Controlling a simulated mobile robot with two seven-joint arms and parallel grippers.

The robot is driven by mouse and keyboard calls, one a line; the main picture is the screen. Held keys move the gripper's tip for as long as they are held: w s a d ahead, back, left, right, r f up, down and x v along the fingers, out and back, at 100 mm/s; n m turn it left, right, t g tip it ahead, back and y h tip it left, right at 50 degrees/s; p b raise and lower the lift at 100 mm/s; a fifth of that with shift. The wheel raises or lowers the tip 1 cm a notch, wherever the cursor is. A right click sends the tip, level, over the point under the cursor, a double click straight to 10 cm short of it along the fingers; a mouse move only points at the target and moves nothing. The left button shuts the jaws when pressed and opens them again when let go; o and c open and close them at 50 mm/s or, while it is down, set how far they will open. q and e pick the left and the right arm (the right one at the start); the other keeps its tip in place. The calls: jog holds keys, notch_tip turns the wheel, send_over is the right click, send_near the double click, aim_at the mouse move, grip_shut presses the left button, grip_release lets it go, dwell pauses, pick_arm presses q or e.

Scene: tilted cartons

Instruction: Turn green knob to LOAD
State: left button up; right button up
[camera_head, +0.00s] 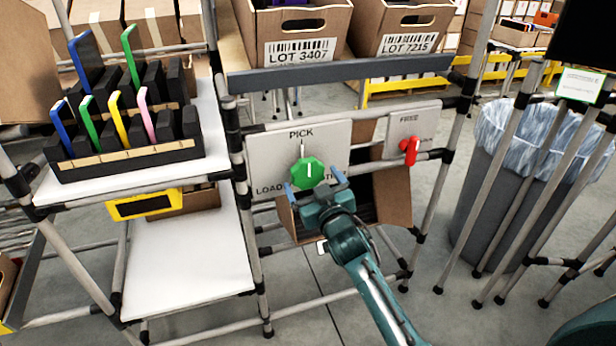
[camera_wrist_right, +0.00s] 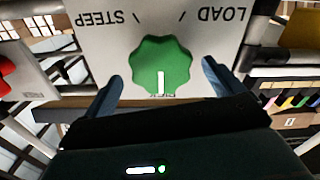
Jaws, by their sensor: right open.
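The green knob (camera_head: 307,172) sits on a pale panel (camera_head: 332,133) lettered PICK at the top and LOAD at lower left. Its white mark points up toward PICK. In the right wrist view, upside down, the green knob (camera_wrist_right: 160,66) has LOAD at upper right, STEEP at upper left, and its white mark pointing down at the partly hidden PICK. My right gripper (camera_head: 315,184) is open just in front of the knob's lower side. In the wrist view its fingers (camera_wrist_right: 162,87) stand on either side of the knob with visible gaps. My left gripper is not in view.
A red knob (camera_head: 409,150) on a smaller panel is to the right. A tilted carton (camera_head: 392,190) is behind and below the panels. Lot cartons (camera_head: 300,28) stand above. A rack of coloured tablets (camera_head: 125,160) is at left, and a lined bin (camera_head: 500,190) at right.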

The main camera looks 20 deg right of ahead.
aim_at(309, 177)
jog(key=w, duration=0.3)
jog(key=shift+w+a, duration=0.1)
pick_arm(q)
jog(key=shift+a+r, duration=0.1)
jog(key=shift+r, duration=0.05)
pick_arm(e)
jog(key=shift+w, duration=0.2)
jog(key=shift+c, duration=0.5)
jog(key=c, duration=0.9)
jog(key=shift+o, duration=0.2)
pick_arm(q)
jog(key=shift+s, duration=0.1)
pick_arm(e)
jog(key=shift+n, duration=0.4)
